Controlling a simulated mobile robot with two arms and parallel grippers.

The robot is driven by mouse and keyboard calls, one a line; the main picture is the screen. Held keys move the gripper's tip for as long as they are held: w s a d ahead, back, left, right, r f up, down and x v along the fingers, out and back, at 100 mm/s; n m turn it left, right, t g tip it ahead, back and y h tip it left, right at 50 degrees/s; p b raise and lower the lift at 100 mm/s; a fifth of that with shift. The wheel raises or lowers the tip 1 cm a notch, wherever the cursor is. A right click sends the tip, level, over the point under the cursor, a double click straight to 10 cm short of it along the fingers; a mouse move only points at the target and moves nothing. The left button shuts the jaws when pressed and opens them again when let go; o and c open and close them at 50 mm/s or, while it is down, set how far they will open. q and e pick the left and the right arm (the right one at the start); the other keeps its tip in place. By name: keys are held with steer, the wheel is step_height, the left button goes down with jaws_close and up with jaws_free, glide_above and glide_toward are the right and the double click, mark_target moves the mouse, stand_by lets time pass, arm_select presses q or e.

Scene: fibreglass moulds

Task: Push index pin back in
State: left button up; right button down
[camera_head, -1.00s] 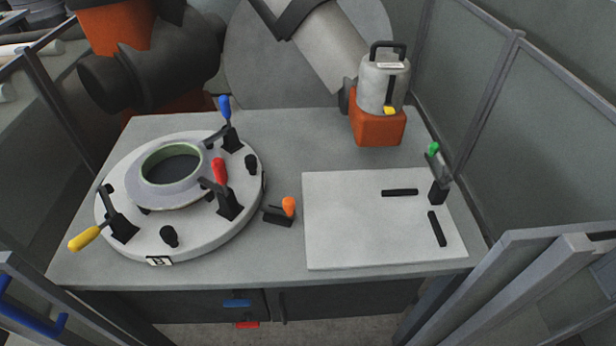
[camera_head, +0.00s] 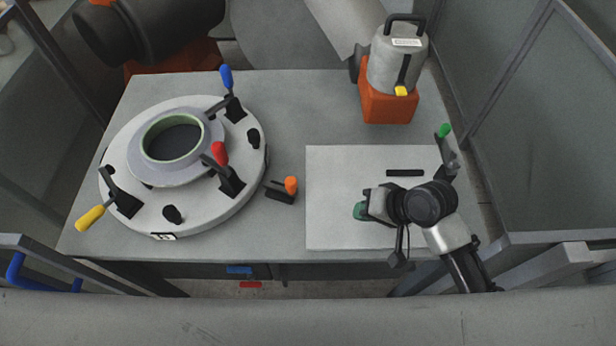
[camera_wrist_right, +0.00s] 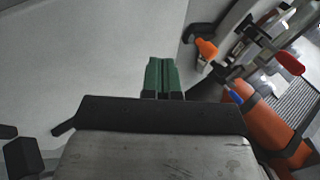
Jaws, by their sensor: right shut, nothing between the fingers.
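The index pin has an orange knob (camera_head: 291,185) on a black base (camera_head: 279,195), beside the lower right rim of the round mould plate (camera_head: 225,203). A small gap seems to show between base and plate; whether the pin's tip is in the rim I cannot tell. The knob also shows in the right wrist view (camera_wrist_right: 207,47), right of the fingers. My right gripper (camera_head: 360,211) is over the white board, right of the knob and clear of it. Its green fingers (camera_wrist_right: 162,77) are together with nothing between them. My left gripper is not in view.
Toggle clamps with blue (camera_head: 226,77), red (camera_head: 220,153) and yellow (camera_head: 90,217) handles stand on the plate around a ring mould (camera_head: 205,160). A grey-and-orange unit (camera_head: 390,105) stands behind.

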mark_target(291, 188)
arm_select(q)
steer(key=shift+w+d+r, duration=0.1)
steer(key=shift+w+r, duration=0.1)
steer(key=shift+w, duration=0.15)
arm_select(e)
steer(key=w+a+r+m+y, duration=0.1)
steer(key=w+r+y, duration=0.1)
steer(key=w+r, duration=0.2)
steer(key=shift+w+m+g, duration=0.3)
steer(key=shift+m, duration=0.1)
steer(key=shift+r, duration=0.1)
steer(key=p+x, duration=0.1)
steer(key=x, duration=0.9)
steer(key=shift+w+a+p, duration=0.1)
steer(key=shift+a+p, duration=0.2)
steer(key=shift+p, duration=0.1)
steer(key=shift+w+a+p, duration=0.15)
steer(key=shift+a+p, duration=0.05)
steer(key=shift+a, duration=0.35)
steer(key=shift+w+a+p, duration=0.2)
steer(key=shift+a, duration=0.35)
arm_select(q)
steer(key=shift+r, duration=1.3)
arm_select(e)
steer(key=shift+w+a, duration=0.15)
steer(key=shift+a, duration=0.35)
